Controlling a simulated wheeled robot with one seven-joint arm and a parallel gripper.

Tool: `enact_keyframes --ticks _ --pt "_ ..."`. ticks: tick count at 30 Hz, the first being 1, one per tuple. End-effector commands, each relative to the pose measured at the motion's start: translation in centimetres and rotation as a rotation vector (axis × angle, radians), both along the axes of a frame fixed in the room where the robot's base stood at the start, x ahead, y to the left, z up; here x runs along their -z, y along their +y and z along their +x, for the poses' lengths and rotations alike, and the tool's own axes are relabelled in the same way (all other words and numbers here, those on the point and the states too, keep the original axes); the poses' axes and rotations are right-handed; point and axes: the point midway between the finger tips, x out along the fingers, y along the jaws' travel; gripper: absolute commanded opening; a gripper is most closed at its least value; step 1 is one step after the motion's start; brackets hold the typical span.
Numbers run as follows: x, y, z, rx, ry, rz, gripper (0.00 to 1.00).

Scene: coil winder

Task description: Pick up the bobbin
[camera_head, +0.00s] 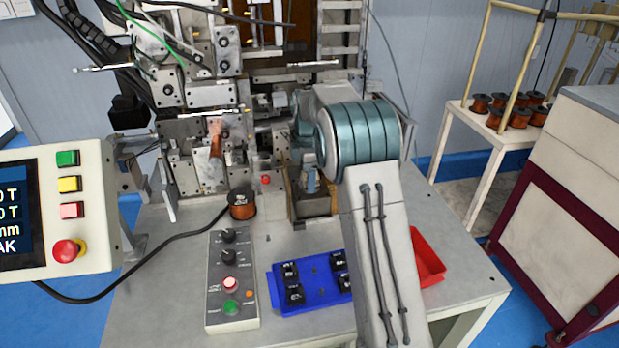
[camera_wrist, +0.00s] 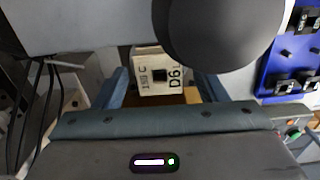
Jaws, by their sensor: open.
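My gripper (camera_head: 308,178) is open above a brown open-topped holder (camera_head: 314,222) near the middle of the worktable. In the wrist view, the two blue fingers of my gripper (camera_wrist: 162,90) stand apart on either side of a pale block (camera_wrist: 147,82) with a dark square hole and printed marks. I cannot tell whether this block is the bobbin. A spool wound with copper wire (camera_head: 242,206) stands upright on the table, left of the gripper and apart from it. My arm hides part of the table.
A blue tray (camera_head: 318,300) with black parts lies in front; it also shows in the wrist view (camera_wrist: 267,82). A button box (camera_head: 216,310) stands left of it, a red bin (camera_head: 428,258) right. The winder (camera_head: 195,165) stands behind. Several copper spools (camera_head: 520,118) sit on a cart (camera_head: 468,128).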

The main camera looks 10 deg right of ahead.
Motion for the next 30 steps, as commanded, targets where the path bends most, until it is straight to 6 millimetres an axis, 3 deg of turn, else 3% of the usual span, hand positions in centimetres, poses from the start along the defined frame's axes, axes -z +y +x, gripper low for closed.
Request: enact_keyframes --ticks 2,7,19,30 --pt "0.0 0.0 0.0 0.000 0.000 0.000 0.65" --pt "0.0 0.0 0.0 -0.001 0.000 0.000 0.18" --pt "-1.0 0.0 0.1 -0.001 -0.003 0.001 0.18" --pt "-8.0 0.0 0.1 -0.001 -0.005 0.001 0.18"
